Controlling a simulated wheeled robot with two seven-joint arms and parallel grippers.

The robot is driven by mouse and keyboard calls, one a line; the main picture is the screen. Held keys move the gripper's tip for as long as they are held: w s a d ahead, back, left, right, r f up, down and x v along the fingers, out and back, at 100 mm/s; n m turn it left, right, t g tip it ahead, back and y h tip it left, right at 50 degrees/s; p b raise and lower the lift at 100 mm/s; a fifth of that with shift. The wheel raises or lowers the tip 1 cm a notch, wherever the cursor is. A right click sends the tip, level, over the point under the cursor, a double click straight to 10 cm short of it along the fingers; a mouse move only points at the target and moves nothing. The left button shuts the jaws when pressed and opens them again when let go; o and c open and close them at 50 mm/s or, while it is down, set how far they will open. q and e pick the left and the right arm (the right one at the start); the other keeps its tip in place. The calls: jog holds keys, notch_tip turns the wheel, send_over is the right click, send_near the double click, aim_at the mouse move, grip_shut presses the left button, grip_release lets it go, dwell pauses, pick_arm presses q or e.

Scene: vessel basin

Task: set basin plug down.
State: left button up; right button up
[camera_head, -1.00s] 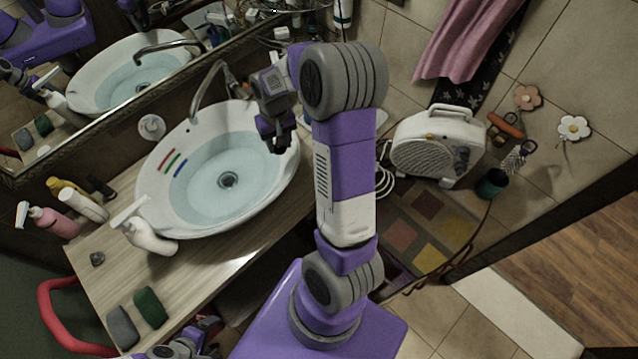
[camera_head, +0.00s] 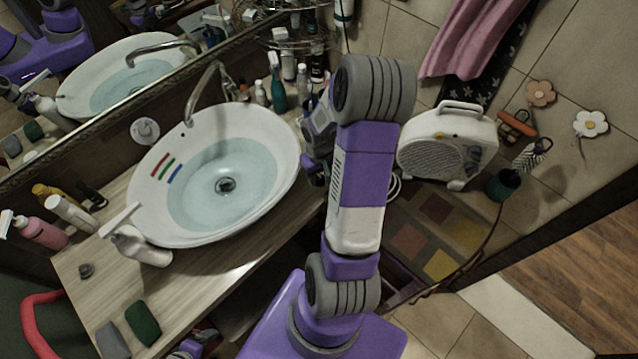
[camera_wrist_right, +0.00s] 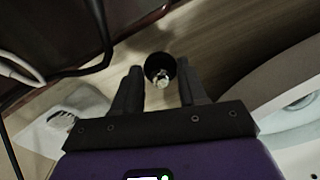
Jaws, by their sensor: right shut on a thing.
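The basin plug (camera_wrist_right: 160,68), a small dark round piece with a shiny metal knob, is between the two fingers of my right gripper (camera_wrist_right: 160,75) in the right wrist view. The gripper is shut on it, above the wooden counter. In the head view my right gripper (camera_head: 312,172) is at the right rim of the white basin (camera_head: 150,215), and the plug is hidden there. The basin holds water, with the drain (camera_head: 226,186) visible at its bottom. Part of my left gripper (camera_head: 192,345) shows at the bottom edge; its fingers are unclear.
Green (camera_head: 143,323) and grey (camera_head: 112,341) pads lie in front. A white heater (camera_head: 447,146) stands at right. Cables run near the right gripper.

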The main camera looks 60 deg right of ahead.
aim_at(320, 178)
notch_tip(320, 178, down, 4)
jog(key=shift+r+b, duration=0.1)
jog(key=shift+b, duration=0.25)
jog(key=shift+f, duration=0.2)
jog(key=o, duration=0.6)
jog(key=shift+f, duration=0.15)
jog(key=o, duration=0.4)
jog(key=shift+o, duration=0.2)
